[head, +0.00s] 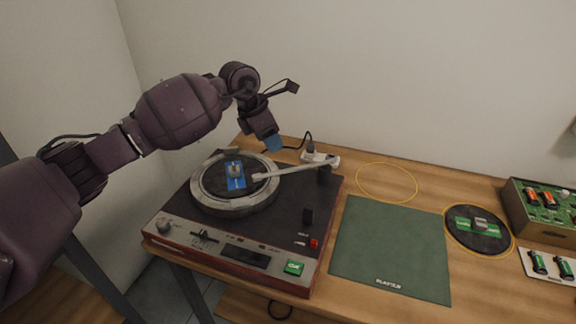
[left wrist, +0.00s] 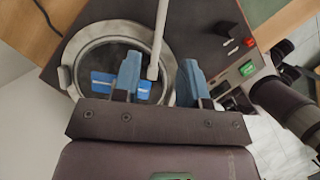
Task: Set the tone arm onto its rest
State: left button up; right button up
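The turntable (head: 265,225) stands on the wooden table, with a record with a blue label (head: 236,178) on its platter. The pale tone arm (head: 290,171) reaches from its pivot at the back right to over the record; I cannot tell if its head touches. A small black post (head: 307,215) stands on the deck, right of the platter. My left gripper (head: 272,143) is above the back of the deck. In the left wrist view my gripper (left wrist: 160,60) is open, and the tone arm (left wrist: 160,30) shows between its blue fingers, apart from both. My right gripper is not in view.
A green mat (head: 390,250) lies right of the turntable. An empty yellow ring (head: 387,182) marks bare table behind the mat. A wall stands behind.

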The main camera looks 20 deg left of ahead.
aim_at(289, 168)
pick_arm(q)
jog(key=b+x, duration=0.1)
jog(key=x, duration=0.9)
jog(key=shift+r, duration=0.1)
grip_shut()
